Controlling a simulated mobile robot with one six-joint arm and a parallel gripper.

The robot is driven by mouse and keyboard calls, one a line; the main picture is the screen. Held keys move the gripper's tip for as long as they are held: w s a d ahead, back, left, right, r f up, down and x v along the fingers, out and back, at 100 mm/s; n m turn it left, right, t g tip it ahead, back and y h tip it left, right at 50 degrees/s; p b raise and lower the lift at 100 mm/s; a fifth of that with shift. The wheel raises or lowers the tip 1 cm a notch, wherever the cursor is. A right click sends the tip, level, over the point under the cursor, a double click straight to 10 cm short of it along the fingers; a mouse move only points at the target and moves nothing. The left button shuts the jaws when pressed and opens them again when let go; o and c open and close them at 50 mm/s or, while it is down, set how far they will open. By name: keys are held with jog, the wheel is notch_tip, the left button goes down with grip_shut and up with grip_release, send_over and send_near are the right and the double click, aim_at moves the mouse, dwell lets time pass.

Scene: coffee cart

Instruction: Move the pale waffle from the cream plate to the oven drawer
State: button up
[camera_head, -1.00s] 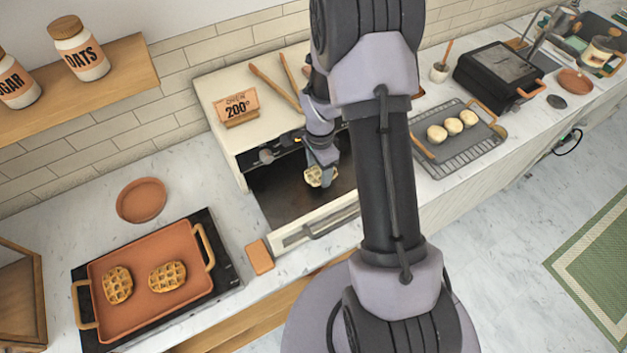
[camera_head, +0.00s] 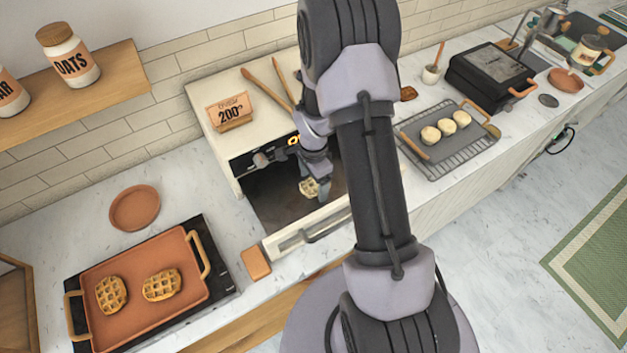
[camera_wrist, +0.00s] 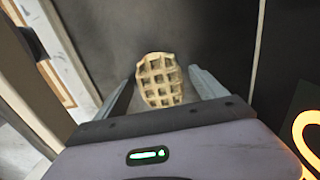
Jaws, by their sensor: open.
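The pale waffle (camera_head: 308,189) lies on the dark floor of the open oven drawer (camera_head: 285,244), which is pulled out of the cream oven. My gripper (camera_head: 312,178) is just above the waffle, pointing down into the drawer. In the wrist view, the waffle (camera_wrist: 160,82) shows between the two spread fingers, with gaps at both sides. The gripper is open and empty. My arm hides the right part of the drawer in the head view. I see no cream plate in these frames.
A terracotta tray (camera_head: 135,323) with two browner waffles (camera_head: 161,285) is at the left. An empty terracotta plate (camera_head: 134,207) is behind it. An oven sign (camera_head: 229,112) and wooden utensils sit on the oven top. A rack (camera_head: 462,158) with pale buns stands at the right.

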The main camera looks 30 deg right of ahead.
notch_tip(320, 180, up, 12)
jog(key=p, duration=0.2)
notch_tip(320, 180, up, 13)
jog(key=n+t, duration=0.2)
jog(key=n, duration=0.2)
send_over(313, 184)
jog(key=s+a, duration=0.2)
jog(key=a, duration=0.3)
jog(key=s+a+r+n+t+y, duration=0.1)
jog(key=s+a+r+n, duration=0.3)
jog(key=s, duration=0.4)
jog(key=s+a+r+n+t+y, duration=0.1)
jog(key=s+a+r+n+t, duration=0.1)
jog(key=s+a+r+n, duration=0.3)
jog(key=s+a+r, duration=0.1)
jog(key=s+r, duration=0.1)
jog(key=s, duration=0.1)
jog(key=shift+s+a+t, duration=0.15)
jog(key=shift+a+t, duration=0.1)
jog(key=shift+t, duration=0.15)
